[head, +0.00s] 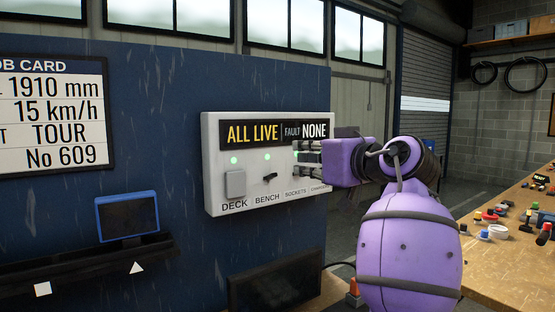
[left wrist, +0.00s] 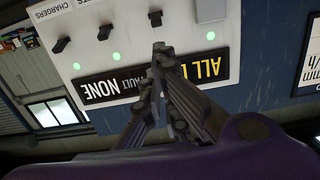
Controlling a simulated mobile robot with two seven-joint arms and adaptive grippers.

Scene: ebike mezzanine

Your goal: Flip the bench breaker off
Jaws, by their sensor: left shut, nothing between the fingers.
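The white breaker panel (head: 212,150) is fixed to a blue wall; its display (head: 275,133) reads ALL LIVE, FAULT NONE. The small dark bench breaker (head: 270,177) sits above the BENCH label, under a lit green lamp (head: 267,157). In the left wrist view the panel is upside down, and the bench breaker (left wrist: 155,18) is just beyond the fingertips. My left gripper (head: 297,157) is shut and empty in front of the panel, right of the bench breaker and apart from it; its fingertips (left wrist: 159,48) overlap the display's edge. It hides the sockets and chargers breakers in the head view. My right gripper is out of view.
The square deck switch (head: 235,184) is left of the bench breaker. The sockets breaker (left wrist: 105,32) and chargers breaker (left wrist: 60,45) stand nearby, with green lamps lit. A ledge (head: 80,265) juts out lower left. A cluttered wooden bench (head: 495,265) is at right.

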